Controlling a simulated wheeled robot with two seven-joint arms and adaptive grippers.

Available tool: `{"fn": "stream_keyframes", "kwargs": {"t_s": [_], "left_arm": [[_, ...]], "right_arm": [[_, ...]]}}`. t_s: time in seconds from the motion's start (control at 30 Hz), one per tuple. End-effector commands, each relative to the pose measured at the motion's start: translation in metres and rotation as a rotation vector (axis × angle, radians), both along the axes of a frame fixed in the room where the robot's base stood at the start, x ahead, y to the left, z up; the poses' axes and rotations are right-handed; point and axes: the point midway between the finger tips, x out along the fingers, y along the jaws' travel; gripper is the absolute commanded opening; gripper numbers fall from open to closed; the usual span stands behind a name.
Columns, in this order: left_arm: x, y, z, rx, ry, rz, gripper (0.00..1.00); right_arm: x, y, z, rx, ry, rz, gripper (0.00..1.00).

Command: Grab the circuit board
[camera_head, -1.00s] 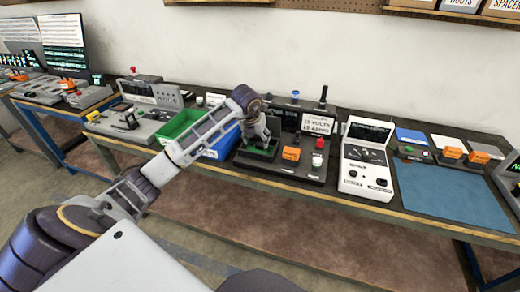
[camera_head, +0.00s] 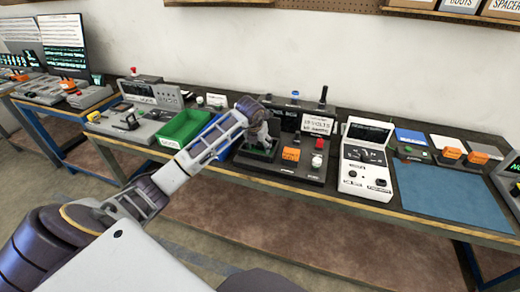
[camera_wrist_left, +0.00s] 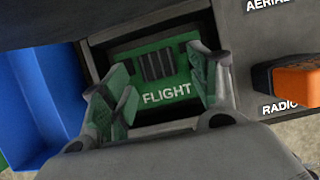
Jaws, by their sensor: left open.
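The circuit board (camera_wrist_left: 158,78) is green, carries a dark ribbed block and the word FLIGHT, and sits in a dark recess of the black test station (camera_head: 297,166). In the head view only a bit of its green (camera_head: 255,155) shows under my gripper. My left gripper (camera_head: 258,146) is over the board, pointing down at it. In the left wrist view its fingers (camera_wrist_left: 160,90) are spread, one on each side of the board. I cannot tell whether they touch it. My right gripper is not in view.
A blue bin (camera_wrist_left: 35,85) and a green bin (camera_head: 184,128) stand left of the station. An orange block (camera_head: 291,154) sits right of the board. A white meter (camera_head: 367,160) and a blue mat (camera_head: 450,192) lie further right.

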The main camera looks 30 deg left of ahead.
Motion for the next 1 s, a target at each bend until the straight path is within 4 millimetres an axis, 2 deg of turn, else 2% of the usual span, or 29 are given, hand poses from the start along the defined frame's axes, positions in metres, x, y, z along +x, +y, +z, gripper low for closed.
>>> {"fn": "stream_keyframes", "kwargs": {"t_s": [0.57, 0.93, 1.0], "left_arm": [[0.0017, 0.0004, -0.0042, 0.001, -0.001, -0.001, 0.59], [0.0015, 0.0004, -0.0046, 0.000, 0.000, -0.001, 0.12], [0.0015, 0.0003, -0.0045, 0.000, 0.000, -0.001, 0.10]], "right_arm": [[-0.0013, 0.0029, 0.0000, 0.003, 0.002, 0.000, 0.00], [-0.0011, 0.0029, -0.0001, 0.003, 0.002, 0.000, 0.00], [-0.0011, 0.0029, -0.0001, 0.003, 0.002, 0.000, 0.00]]}}
